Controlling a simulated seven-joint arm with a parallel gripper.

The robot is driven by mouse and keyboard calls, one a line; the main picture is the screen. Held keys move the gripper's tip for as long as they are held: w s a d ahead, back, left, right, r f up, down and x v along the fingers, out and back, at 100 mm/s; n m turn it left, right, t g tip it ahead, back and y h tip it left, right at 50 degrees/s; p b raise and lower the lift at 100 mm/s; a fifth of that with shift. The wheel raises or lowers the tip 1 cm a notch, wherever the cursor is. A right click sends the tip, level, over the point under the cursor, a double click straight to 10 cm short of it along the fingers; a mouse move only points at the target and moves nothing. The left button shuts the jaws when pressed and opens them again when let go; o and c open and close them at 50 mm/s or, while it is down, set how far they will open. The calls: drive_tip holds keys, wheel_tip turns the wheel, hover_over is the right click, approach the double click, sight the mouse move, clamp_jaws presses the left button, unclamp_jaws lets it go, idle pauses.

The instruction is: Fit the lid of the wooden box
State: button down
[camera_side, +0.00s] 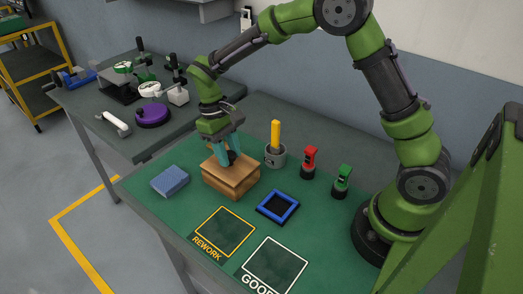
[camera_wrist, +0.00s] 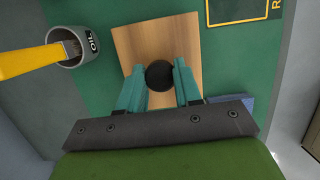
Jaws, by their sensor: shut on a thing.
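The wooden box (camera_side: 230,187) stands on the green mat, below my gripper (camera_side: 230,156). Its wooden lid (camera_side: 212,164) lies at the top of the box, roughly in line with it. I cannot tell whether the lid is fully seated or a little raised. In the wrist view the lid (camera_wrist: 130,42) shows as a light wooden square and covers the box beneath. Its round black knob (camera_wrist: 160,75) sits between the two teal fingers of my gripper (camera_wrist: 160,84), which is shut on it.
A blue block (camera_side: 170,181) lies left of the box. An oil cup (camera_side: 275,158) holding a yellow-handled brush stands behind it to the right. A blue frame (camera_side: 289,200), a red stamp (camera_side: 309,162) and a green stamp (camera_side: 342,180) are to the right. REWORK (camera_side: 222,232) and GOOD areas are in front.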

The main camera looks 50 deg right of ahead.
drive_tip(key=shift+f, duration=0.65)
drive_tip(key=c, duration=0.7)
unclamp_jaws()
drive_tip(key=shift+r, duration=0.1)
drive_tip(key=v, duration=1.7)
drive_tip(key=s+d+m+t+y, duration=0.1)
drive_tip(key=s+t, duration=0.4)
drive_tip(key=s, duration=0.5)
drive_tip(key=s+d+r+m+t+y, duration=0.1)
drive_tip(key=s+d+m+t, duration=0.2)
drive_tip(key=s, duration=0.7)
drive_tip(key=shift+s+d+r+t, duration=0.25)
drive_tip(key=shift+s+d+t, duration=0.15)
drive_tip(key=shift+t, duration=0.6)
